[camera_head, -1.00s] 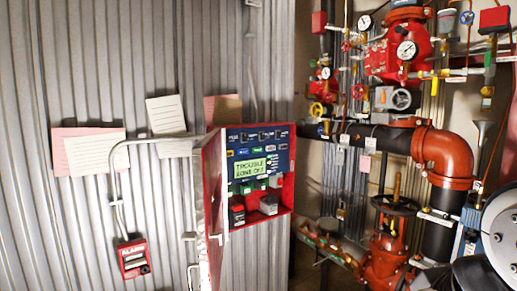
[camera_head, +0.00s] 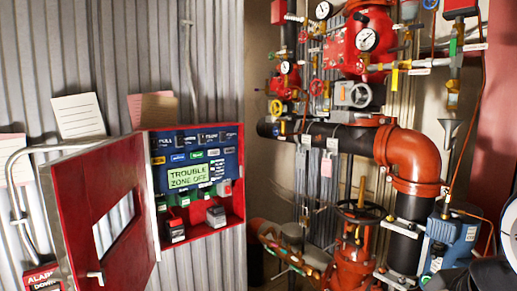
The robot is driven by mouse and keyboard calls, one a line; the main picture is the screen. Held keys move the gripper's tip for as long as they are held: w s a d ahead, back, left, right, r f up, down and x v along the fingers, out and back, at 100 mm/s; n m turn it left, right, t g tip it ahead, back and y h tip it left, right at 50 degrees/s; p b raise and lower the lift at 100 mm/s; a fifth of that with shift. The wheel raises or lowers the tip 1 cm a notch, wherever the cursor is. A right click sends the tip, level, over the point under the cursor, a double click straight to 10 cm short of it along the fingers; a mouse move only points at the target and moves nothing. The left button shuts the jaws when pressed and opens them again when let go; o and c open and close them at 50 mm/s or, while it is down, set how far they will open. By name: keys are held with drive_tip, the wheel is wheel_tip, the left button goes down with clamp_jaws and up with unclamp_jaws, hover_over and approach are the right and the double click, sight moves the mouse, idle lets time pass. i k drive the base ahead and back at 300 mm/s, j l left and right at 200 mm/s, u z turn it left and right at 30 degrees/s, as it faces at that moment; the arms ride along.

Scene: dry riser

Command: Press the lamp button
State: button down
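The red alarm cabinet (camera_head: 238,204) hangs on the corrugated metal wall with its door (camera_head: 82,200) swung open to the left. Several small buttons and labelled tags sit around the display. The labels are too small to tell which one is the lamp button. Grey and dark blocks are at the bottom of the cabinet. My gripper is not in view; parts that seem to be my arm show at the lower right edge.
Red pipework with a large elbow (camera_head: 412,160), gauges and valves fills the right side. A blue box (camera_head: 452,241) is at lower right. Paper notes (camera_head: 78,116) and a red alarm box (camera_head: 42,277) are at left.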

sight(232, 150)
drive_tip(key=i+l, duration=0.6)
drive_tip(key=i+l+u, duration=0.15)
drive_tip(key=i+u, duration=0.15)
drive_tip(key=u, duration=0.15)
drive_tip(key=i+l+u, duration=0.2)
drive_tip(key=u, duration=0.2)
drive_tip(key=i+l+u, duration=0.3)
drive_tip(key=u, duration=0.15)
drive_tip(key=i+l+u, duration=0.15)
drive_tip(key=l+u, duration=0.3)
